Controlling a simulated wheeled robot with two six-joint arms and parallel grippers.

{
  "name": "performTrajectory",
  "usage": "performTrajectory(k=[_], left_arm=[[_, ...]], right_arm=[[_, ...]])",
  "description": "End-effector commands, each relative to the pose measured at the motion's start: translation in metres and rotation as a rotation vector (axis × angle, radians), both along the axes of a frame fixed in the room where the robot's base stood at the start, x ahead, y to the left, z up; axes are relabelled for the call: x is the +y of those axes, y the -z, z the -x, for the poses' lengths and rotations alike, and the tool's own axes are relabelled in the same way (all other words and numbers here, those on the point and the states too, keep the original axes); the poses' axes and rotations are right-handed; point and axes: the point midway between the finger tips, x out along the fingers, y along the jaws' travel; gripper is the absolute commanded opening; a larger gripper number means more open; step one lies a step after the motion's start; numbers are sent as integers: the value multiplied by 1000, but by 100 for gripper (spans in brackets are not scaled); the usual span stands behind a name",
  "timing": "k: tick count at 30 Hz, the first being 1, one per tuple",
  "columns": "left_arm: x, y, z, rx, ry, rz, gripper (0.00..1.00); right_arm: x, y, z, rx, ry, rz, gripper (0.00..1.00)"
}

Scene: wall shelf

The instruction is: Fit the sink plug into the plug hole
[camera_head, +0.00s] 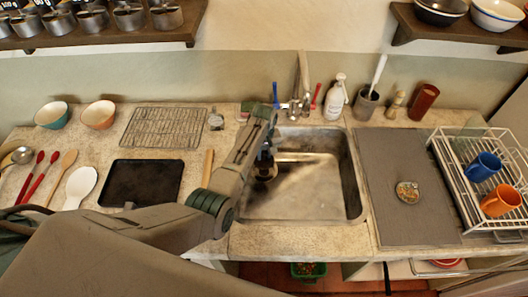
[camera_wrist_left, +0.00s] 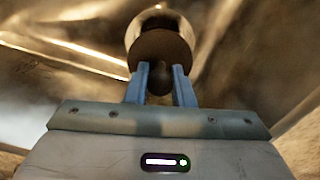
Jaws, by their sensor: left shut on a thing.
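My left gripper (camera_head: 265,158) reaches down into the metal sink (camera_head: 320,195) near its left side. It also shows in the wrist view (camera_wrist_left: 160,88), where its two blue fingers are shut on the knob of the brown round sink plug (camera_wrist_left: 158,47). The plug's disc lies just beyond the fingertips. A shiny round rim, likely the plug hole (camera_wrist_left: 160,16), shows past the disc, which partly covers it. I cannot tell whether plug and rim touch. In the head view the arm and fingers hide much of this spot. My right gripper is not in view.
The tap (camera_head: 293,108) stands behind the sink, with a white soap bottle (camera_head: 335,98) beside it. A grey mat (camera_head: 392,160) and a dish rack (camera_head: 460,190) with mugs are on the right. A black tray (camera_head: 141,183) lies on the left.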

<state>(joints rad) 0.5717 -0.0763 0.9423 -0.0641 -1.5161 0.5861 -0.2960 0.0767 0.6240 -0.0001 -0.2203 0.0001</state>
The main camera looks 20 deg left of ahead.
Motion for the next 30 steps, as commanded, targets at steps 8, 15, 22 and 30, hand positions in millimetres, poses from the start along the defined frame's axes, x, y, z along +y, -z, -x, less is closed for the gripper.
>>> performTrajectory(k=[8, 15, 22, 30], left_arm=[[0, 31, 0, 0, 0, 0, 0], [0, 45, 0, 0, 0, 0, 0], [0, 45, 0, -1, 0, -1, 0], [0, 45, 0, -1, 0, -1, 0]], right_arm=[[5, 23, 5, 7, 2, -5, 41], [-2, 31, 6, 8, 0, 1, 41], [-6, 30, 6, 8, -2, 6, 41], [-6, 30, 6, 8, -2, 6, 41]])
